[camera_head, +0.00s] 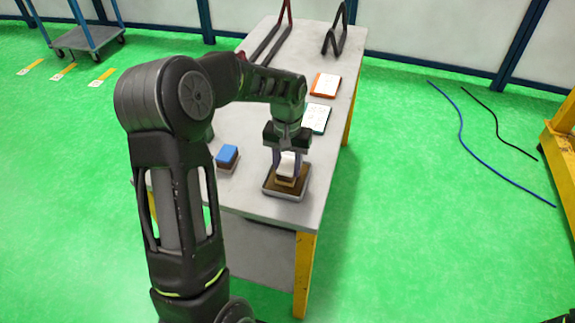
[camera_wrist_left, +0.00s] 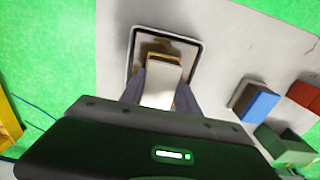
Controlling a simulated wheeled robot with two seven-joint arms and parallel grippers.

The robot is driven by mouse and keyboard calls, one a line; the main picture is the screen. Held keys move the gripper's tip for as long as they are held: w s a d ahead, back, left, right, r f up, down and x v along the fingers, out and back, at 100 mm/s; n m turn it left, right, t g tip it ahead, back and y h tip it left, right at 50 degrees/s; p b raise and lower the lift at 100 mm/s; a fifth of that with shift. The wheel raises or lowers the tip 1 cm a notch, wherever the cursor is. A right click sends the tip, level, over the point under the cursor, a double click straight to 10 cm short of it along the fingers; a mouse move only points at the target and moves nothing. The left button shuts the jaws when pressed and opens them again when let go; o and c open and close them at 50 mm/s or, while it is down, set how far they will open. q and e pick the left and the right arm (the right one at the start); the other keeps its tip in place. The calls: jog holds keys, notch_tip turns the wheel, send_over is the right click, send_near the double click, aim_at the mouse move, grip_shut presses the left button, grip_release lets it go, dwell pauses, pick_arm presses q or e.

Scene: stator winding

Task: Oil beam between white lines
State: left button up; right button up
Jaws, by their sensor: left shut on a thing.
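My left gripper (camera_head: 286,160) reaches down over the near end of the table and is shut on a white-topped block (camera_head: 287,165) with a tan lower part. The block also shows between the fingers in the left wrist view (camera_wrist_left: 160,80). I cannot tell whether the block touches the tray's floor. I cannot make out a beam or white lines on the table.
A blue-topped block (camera_head: 227,154) stands on the table (camera_head: 258,207) left of the tray. Orange-edged (camera_head: 325,85) and green-edged (camera_head: 316,118) boards lie farther back, with dark frames (camera_head: 335,40) behind. A blue cart (camera_head: 85,38) and a blue cable (camera_head: 480,150) are on the floor.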

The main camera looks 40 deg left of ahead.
aim_at(287, 165)
dwell(0.6)
pick_arm(q)
jog(key=shift+r+p, duration=2.55)
jog(key=shift+r, duration=0.95)
jog(key=w+d+m, duration=0.2)
jog(key=d, duration=0.6)
jog(key=w+d+r+m, duration=0.1)
jog(key=w+d, duration=0.1)
jog(key=d, duration=0.7)
jog(key=shift+r+m, duration=0.15)
jog(key=shift+m, duration=0.25)
jog(key=shift+d, duration=0.1)
